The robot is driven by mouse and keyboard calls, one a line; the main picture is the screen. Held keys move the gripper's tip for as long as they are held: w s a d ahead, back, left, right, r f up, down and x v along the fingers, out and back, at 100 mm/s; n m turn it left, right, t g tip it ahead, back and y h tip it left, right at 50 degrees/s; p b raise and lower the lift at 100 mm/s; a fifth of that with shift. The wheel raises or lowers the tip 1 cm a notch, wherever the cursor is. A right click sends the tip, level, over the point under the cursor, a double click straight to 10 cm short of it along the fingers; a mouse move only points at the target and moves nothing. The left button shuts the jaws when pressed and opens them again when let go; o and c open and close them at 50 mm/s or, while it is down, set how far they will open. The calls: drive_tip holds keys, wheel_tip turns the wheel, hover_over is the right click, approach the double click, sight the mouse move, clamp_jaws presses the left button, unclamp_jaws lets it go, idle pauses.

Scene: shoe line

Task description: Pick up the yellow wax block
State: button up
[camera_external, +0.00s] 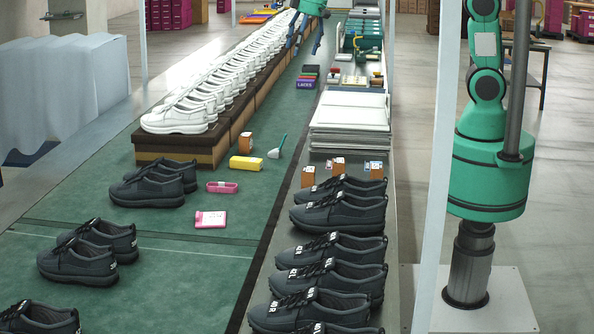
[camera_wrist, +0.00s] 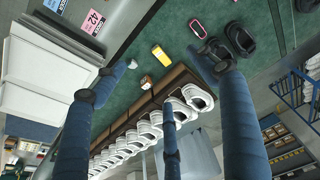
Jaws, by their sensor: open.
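The yellow wax block (camera_external: 246,163) lies on the green table surface, just in front of the end of the row of white shoes. It also shows in the wrist view (camera_wrist: 159,54), in the upper middle of the picture. My gripper (camera_external: 309,30) is high at the top of the external view, far behind the block and partly cut off by the frame. In the wrist view my blue fingers (camera_wrist: 165,75) are spread wide with nothing between them, and the block lies well away from them.
A small brown box (camera_external: 246,143) and a dustpan-like brush (camera_external: 277,147) stand near the block. A pink case (camera_external: 222,187) and a pink card (camera_external: 211,219) lie in front. Dark shoes (camera_external: 152,184) stand left and right. White sheets (camera_external: 349,122) are stacked at right.

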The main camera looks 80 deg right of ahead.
drive_tip(key=w+d+f+p, duration=0.2)
drive_tip(key=w+d+f, duration=0.1)
drive_tip(key=w+f, duration=0.3)
drive_tip(key=m+g+p, duration=0.1)
drive_tip(key=g+p, duration=0.2)
drive_tip(key=p, duration=0.2)
hover_over(247, 158)
wheel_tip(247, 158, down, 27)
drive_tip(key=shift+s+f, duration=0.1)
drive_tip(key=shift+f, duration=0.15)
drive_tip(key=shift+f, duration=4.15)
drive_tip(key=shift+f, duration=0.15)
drive_tip(key=shift+f, duration=2.45)
drive_tip(key=shift+c, duration=0.2)
